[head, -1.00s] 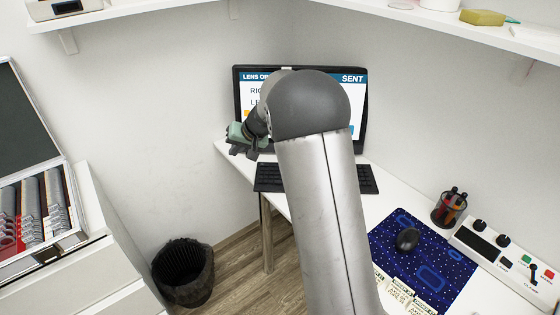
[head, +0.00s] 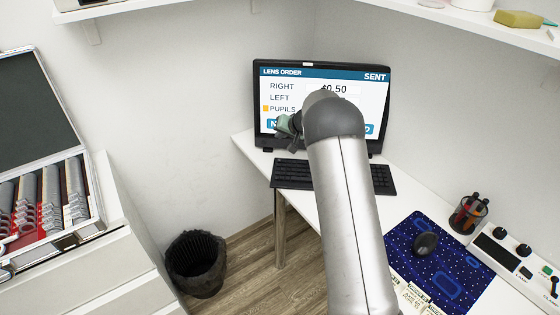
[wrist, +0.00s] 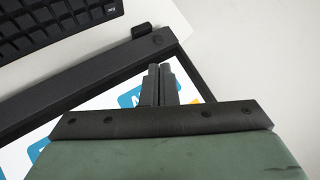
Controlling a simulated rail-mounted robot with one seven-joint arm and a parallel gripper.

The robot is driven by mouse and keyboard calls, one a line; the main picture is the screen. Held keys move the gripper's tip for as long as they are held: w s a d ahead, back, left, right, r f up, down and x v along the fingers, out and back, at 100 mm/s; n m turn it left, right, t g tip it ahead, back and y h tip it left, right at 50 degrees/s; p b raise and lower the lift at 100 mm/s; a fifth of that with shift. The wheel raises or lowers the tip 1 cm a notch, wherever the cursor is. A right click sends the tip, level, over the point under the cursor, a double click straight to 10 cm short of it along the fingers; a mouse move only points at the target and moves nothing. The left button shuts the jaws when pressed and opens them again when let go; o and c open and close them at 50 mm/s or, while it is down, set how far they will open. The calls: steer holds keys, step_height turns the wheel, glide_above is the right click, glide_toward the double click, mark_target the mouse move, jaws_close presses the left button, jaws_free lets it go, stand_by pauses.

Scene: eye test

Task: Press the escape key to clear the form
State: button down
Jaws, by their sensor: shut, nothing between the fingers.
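The black keyboard (head: 292,173) lies on the white desk in front of the monitor (head: 262,110). My arm covers its middle in the head view. My gripper (head: 292,147) is in front of the screen's lower left corner, behind the keyboard. In the wrist view my gripper (wrist: 159,68) is shut with nothing between its fingers, its tips over the monitor's lower bezel (wrist: 100,75). The keyboard's corner (wrist: 60,20) is at upper left there, apart from the fingers. A corner key (wrist: 110,10) has a small white label, probably the escape key.
The screen shows a lens order form marked SENT, partly hidden by my arm. A blue mat (head: 400,240) with a mouse (head: 426,243), a pen cup (head: 468,213) and a control box (head: 510,255) are at right.

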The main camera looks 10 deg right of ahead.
steer(key=b, duration=0.5)
glide_above(281, 163)
step_height(281, 163, down, 8)
steer(key=shift+f+b, duration=0.4)
steer(key=shift+f, duration=0.1)
stand_by(1.6)
steer(key=shift+f+b, duration=0.3)
steer(key=shift+b, duration=0.55)
steer(key=shift+f+b, duration=0.45)
steer(key=shift+b, duration=0.35)
stand_by(0.3)
stand_by(0.4)
steer(key=shift+r, duration=0.9)
steer(key=shift+r+p, duration=0.15)
steer(key=shift+p, duration=0.2)
steer(key=shift+r+p, duration=1)
steer(key=shift+r, duration=1.35)
